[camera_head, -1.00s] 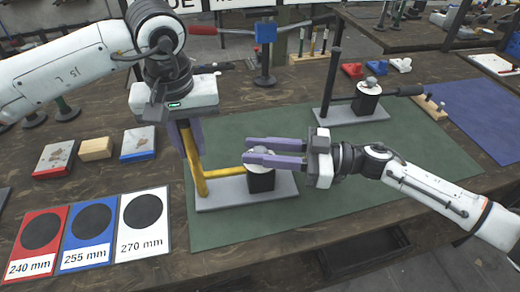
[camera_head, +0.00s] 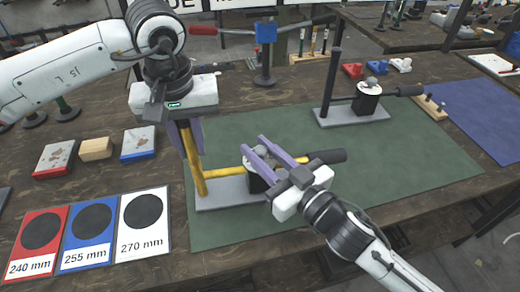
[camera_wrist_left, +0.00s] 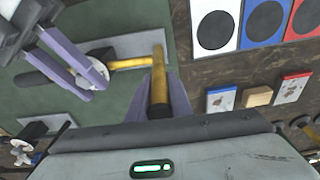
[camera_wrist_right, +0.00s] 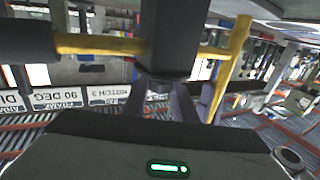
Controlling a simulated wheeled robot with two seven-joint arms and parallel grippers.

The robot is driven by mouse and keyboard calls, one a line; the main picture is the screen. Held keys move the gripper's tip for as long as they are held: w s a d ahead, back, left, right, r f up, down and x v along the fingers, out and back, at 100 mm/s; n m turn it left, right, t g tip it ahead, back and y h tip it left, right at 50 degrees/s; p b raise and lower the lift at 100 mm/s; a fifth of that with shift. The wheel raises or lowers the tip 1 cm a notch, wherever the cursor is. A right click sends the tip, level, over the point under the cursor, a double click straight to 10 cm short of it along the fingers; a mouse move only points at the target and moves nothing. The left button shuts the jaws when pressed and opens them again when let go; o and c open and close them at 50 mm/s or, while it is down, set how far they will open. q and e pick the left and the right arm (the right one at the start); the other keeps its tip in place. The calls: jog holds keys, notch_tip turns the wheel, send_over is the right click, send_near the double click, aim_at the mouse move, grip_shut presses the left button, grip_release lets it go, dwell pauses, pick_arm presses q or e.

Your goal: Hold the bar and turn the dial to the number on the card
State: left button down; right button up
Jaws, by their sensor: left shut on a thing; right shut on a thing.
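The near press has a grey base (camera_head: 222,200), a yellow upright bar (camera_head: 201,182), a yellow cross arm (camera_head: 222,173) with a black handle (camera_head: 330,156), and a black cylinder topped by a silver knob (camera_head: 262,156). My left gripper (camera_head: 190,137) is shut on the upright bar, which stands between its purple fingers in the left wrist view (camera_wrist_left: 159,82). My right gripper (camera_head: 257,146) is shut around the dial part at the knob. In the right wrist view the black cylinder (camera_wrist_right: 168,40) sits between its fingers. Any dial marks are not readable.
Red (camera_head: 38,245), blue (camera_head: 90,238) and white (camera_head: 142,225) cards read 240, 255 and 270 mm. A second press (camera_head: 352,115) stands behind on the green mat (camera_head: 400,160). A red-handled tool (camera_head: 265,50) stands at the back. The mat's right part is clear.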

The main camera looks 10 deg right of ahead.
jog(key=shift+a+r+m+t+h, duration=0.1)
jog(key=shift+r+m+t+h, duration=0.1)
jog(key=shift+m+t+h, duration=0.35)
jog(key=shift+m+h, duration=0.25)
jog(key=shift+h, duration=0.2)
jog(key=o, duration=1)
jog(key=shift+f, duration=0.15)
jog(key=shift+o, duration=0.2)
jog(key=v, duration=1.2)
